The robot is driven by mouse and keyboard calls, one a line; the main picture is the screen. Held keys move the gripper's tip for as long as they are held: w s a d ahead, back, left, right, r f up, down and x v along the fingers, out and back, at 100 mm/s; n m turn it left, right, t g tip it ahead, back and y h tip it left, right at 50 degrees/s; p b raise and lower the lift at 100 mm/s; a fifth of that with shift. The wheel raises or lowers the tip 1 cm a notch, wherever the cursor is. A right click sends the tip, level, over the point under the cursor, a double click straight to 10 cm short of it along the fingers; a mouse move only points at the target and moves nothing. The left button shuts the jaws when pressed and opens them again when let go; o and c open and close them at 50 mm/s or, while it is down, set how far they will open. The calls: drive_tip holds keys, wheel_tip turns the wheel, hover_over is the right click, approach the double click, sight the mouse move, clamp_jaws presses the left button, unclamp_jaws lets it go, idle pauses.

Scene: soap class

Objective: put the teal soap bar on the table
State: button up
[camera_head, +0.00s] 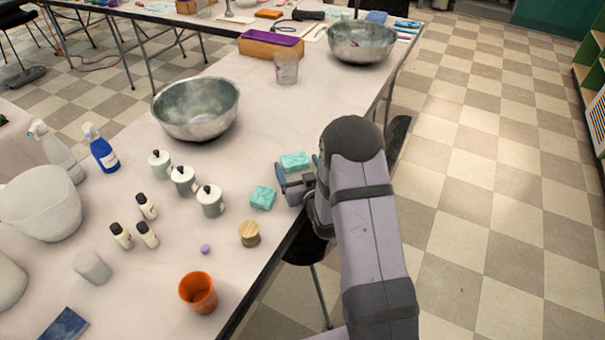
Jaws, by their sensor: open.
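Two teal soap bars lie near the table's right edge. One teal soap bar (295,161) is just beyond my gripper, and the other teal soap bar (262,197) is just left of and nearer than it. My gripper (282,178) is open, low over the table (225,160) between the two bars, with its fingers pointing left. I see no bar held between the jaws. My arm hides part of the gripper and the table edge, and I cannot tell whether a finger touches the farther bar.
Several white bottles (184,181), a wooden jar (249,234) and an orange cup (198,292) stand left and nearer. A metal bowl (197,108) sits farther left. A clear cup (286,67) stands farther back. Bare table lies between the bowl and the soap bars.

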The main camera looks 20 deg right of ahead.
drive_tip(key=shift+s+r, duration=0.1)
drive_tip(key=shift+r, duration=0.05)
drive_tip(key=v, duration=1)
drive_tip(key=shift+r, duration=0.15)
drive_tip(key=shift+p+v, duration=0.75)
drive_tip(key=shift+v, duration=0.15)
drive_tip(key=shift+a+r+g+p, duration=0.1)
drive_tip(key=shift+a+g+p, duration=0.15)
drive_tip(key=shift+g+p, duration=0.6)
drive_tip(key=shift+s+a+r+g+p, duration=0.2)
drive_tip(key=shift+r+g+p, duration=0.1)
drive_tip(key=shift+g+p, duration=0.65)
drive_tip(key=s+a+r+g+p, duration=0.2)
drive_tip(key=s+r+g+p, duration=0.2)
drive_tip(key=s, duration=0.7)
drive_tip(key=s+a+r+g+p, duration=0.2)
drive_tip(key=s+r+g+p, duration=0.2)
drive_tip(key=s+r+g, duration=0.4)
drive_tip(key=s, duration=0.3)
drive_tip(key=shift+r+p, duration=0.3)
drive_tip(key=shift+r, duration=0.1)
